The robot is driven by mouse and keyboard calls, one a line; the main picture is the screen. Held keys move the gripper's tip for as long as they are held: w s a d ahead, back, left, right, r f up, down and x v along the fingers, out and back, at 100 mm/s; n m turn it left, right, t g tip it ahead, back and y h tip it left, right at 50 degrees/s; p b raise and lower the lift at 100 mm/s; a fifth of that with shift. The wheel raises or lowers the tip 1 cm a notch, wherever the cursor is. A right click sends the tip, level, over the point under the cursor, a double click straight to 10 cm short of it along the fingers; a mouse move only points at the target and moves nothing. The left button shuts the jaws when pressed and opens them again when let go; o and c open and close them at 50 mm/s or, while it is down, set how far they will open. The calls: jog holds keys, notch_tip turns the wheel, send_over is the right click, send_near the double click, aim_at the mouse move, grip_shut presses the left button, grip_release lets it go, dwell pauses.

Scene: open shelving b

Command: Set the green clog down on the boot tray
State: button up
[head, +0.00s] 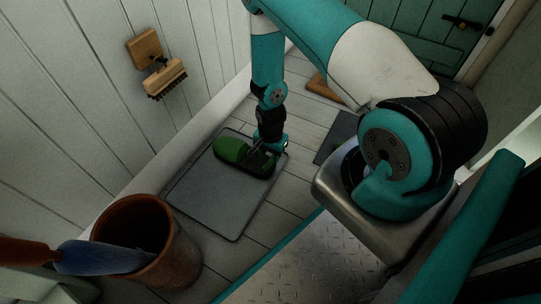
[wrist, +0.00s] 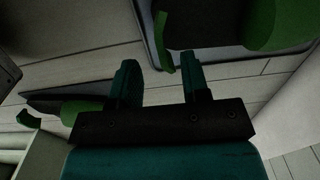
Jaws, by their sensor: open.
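The green clog (head: 231,149), with a green toe and a dark sole, appears to rest on the grey boot tray (head: 200,196), near its far right end. My gripper (head: 265,150) is at the dark heel end of the clog, partly covering it. In the wrist view my gripper (wrist: 160,63) has its two fingers spread with nothing held between them. Part of the clog (wrist: 275,25) shows at the upper right there, with a narrow green strip near the fingertips. Whether a finger touches it is unclear.
A brown pot (head: 178,262) stands before the tray. A dark mat (head: 338,136) lies to its right. A brush (head: 164,79) hangs on the left wall. Another green and dark item (wrist: 84,110) shows at lower left in the wrist view. The tray's near half is bare.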

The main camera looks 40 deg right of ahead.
notch_tip(320, 180, up, 12)
jog(key=p, duration=0.5)
jog(key=a+r+n+y+p, duration=0.1)
jog(key=a+r+n+p, duration=0.3)
jog(key=r, duration=0.6)
jog(key=a+r+n+y+b, duration=0.1)
jog(key=a+r+n, duration=0.1)
jog(key=a+r, duration=0.5)
jog(key=a+r+n+y+p, duration=0.1)
jog(key=a+r+n+p, duration=0.2)
jog(key=r, duration=0.9)
jog(key=s+a+r+n+y+p, duration=0.1)
jog(key=s+a+r+n, duration=0.2)
jog(key=s+r+n, duration=0.45)
jog(key=s+a+r+n+p, duration=0.1)
jog(key=s+a+r+n, duration=0.3)
jog(key=s+r, duration=0.55)
notch_tip(320, 180, up, 40)
jog(key=w+p, duration=0.1)
jog(key=p, duration=3.7)
jog(key=shift+d+f, duration=0.15)
